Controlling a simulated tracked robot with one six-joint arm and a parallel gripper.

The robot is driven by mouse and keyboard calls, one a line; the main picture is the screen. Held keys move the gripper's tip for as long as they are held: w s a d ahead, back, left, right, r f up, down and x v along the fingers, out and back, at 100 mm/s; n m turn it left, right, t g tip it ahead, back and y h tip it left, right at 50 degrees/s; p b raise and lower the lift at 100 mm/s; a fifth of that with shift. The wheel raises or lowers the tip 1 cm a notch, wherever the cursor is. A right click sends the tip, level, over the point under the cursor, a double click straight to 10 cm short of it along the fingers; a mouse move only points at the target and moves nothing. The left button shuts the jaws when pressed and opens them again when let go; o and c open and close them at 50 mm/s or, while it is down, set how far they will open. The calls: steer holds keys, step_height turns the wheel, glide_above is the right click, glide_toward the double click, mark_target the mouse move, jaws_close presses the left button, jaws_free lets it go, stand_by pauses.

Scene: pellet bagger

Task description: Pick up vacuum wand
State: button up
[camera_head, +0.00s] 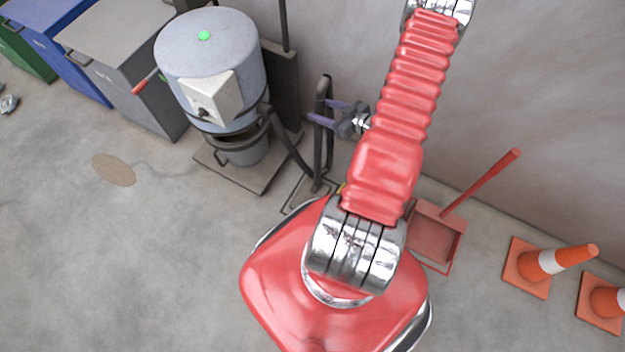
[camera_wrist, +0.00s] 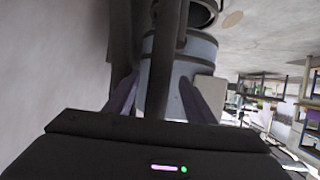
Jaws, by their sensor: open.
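The vacuum wand (camera_head: 318,158) is a dark upright tube with a curved top, beside the grey vacuum drum. My gripper (camera_head: 319,110) reaches it from the right in the head view, below the curved top. In the wrist view the dark tube of the wand (camera_wrist: 165,65) runs between the two purple fingers of my gripper (camera_wrist: 160,90). The fingers are open, one on each side of it, with a gap visible on the right. Whether the left finger touches it is unclear.
The grey vacuum drum (camera_head: 210,50) stands on a base plate at left, with a hose (camera_head: 290,148) near the wand. The wall (camera_head: 530,90) is close behind. A red dustpan (camera_head: 437,235) and orange cones (camera_head: 530,265) stand at right.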

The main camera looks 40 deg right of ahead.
steer(key=shift+w+f, duration=0.1)
steer(key=shift+w, duration=0.15)
steer(key=x, duration=0.5)
steer(key=shift+w, duration=0.1)
steer(key=shift+c, duration=0.3)
stand_by(0.4)
steer(key=c, duration=1.2)
